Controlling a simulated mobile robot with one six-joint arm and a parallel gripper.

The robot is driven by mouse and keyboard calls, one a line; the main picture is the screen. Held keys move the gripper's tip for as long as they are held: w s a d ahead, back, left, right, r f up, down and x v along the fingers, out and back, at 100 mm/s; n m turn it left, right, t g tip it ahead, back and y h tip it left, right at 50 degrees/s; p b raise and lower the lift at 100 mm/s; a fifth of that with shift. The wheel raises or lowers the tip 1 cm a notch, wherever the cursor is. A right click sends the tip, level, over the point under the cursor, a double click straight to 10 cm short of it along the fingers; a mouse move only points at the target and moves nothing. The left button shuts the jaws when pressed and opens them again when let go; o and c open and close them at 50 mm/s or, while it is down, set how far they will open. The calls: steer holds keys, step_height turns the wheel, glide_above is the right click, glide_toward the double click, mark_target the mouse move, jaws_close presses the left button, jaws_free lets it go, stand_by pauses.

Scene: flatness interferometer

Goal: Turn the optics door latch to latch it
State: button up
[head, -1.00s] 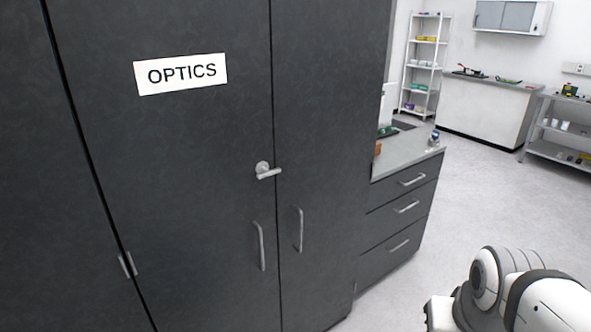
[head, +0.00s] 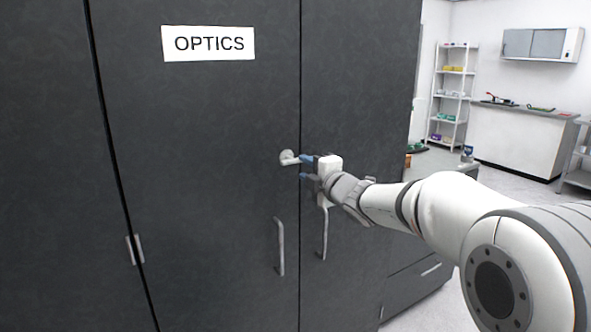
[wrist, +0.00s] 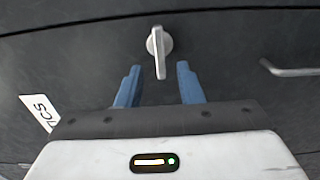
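The optics door latch (head: 288,158) is a small silver lever on a round base, on the dark cabinet door (head: 200,180) under the OPTICS sign (head: 208,43). Its lever points right, roughly level, towards the door seam in the head view. In the wrist view the latch (wrist: 158,48) sits ahead of my gripper, with its lever end pointing between the two blue fingers. My gripper (head: 304,168) is open, with a wide gap between the fingers (wrist: 158,85). The fingertips are close to the lever's end. I cannot tell whether they touch it.
Two vertical door handles, a left one (head: 280,246) and a right one (head: 325,234), hang below the latch. A drawer unit (head: 405,290) stands right of the cabinet. A shelf rack (head: 452,95) and a white counter (head: 515,138) stand far back, with open floor before them.

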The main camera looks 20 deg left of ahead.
mark_target(295, 162)
steer(key=p+x, duration=0.1)
steer(key=x, duration=0.6)
steer(key=shift+d, duration=0.1)
steer(key=shift+c, duration=0.2)
jaws_close()
